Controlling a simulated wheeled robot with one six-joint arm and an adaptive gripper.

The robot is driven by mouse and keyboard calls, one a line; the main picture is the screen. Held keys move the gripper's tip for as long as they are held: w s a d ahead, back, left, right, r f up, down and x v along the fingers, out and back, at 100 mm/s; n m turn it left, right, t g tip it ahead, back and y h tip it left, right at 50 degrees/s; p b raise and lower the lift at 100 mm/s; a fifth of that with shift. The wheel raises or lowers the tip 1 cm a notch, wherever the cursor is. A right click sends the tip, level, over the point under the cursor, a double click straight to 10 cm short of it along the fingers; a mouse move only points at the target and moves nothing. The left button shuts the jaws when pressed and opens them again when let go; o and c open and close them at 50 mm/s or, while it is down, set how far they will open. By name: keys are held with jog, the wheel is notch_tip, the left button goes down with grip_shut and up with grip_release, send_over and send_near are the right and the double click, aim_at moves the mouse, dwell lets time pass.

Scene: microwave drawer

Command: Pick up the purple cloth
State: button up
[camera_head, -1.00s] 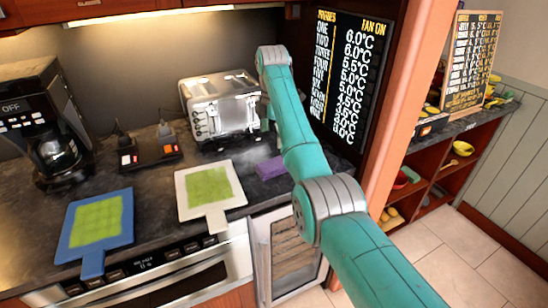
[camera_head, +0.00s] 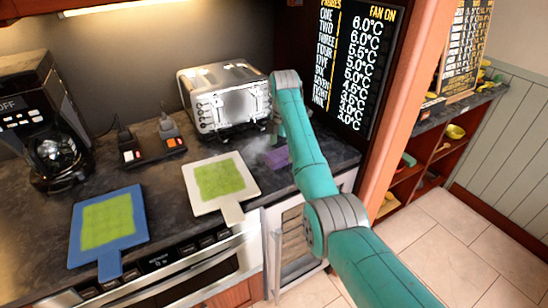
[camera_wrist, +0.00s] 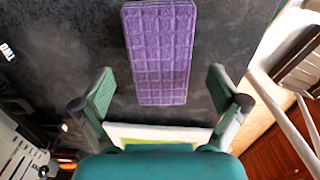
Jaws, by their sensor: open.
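The purple cloth (camera_head: 277,157) lies flat on the dark countertop, to the right of the white board and in front of the toaster. In the wrist view the cloth (camera_wrist: 160,52) is a folded, quilted rectangle at the top centre, its near end close to the gap between my fingers. My gripper (camera_wrist: 158,88) is open and empty, with one finger on each side of that gap. In the head view my arm reaches over the counter, and the gripper is mostly hidden beside the cloth.
A silver toaster (camera_head: 225,98) stands behind the cloth. A white board with a green pad (camera_head: 220,180) and a blue board (camera_head: 108,232) lie to the left. A coffee maker (camera_head: 45,125) is at far left. An oven door (camera_head: 297,240) stands below the counter edge.

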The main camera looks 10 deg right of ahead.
jog(key=shift+d+f, duration=0.15)
jog(key=shift+f, duration=0.25)
jog(key=c, duration=1.1)
jog(key=shift+c, duration=0.2)
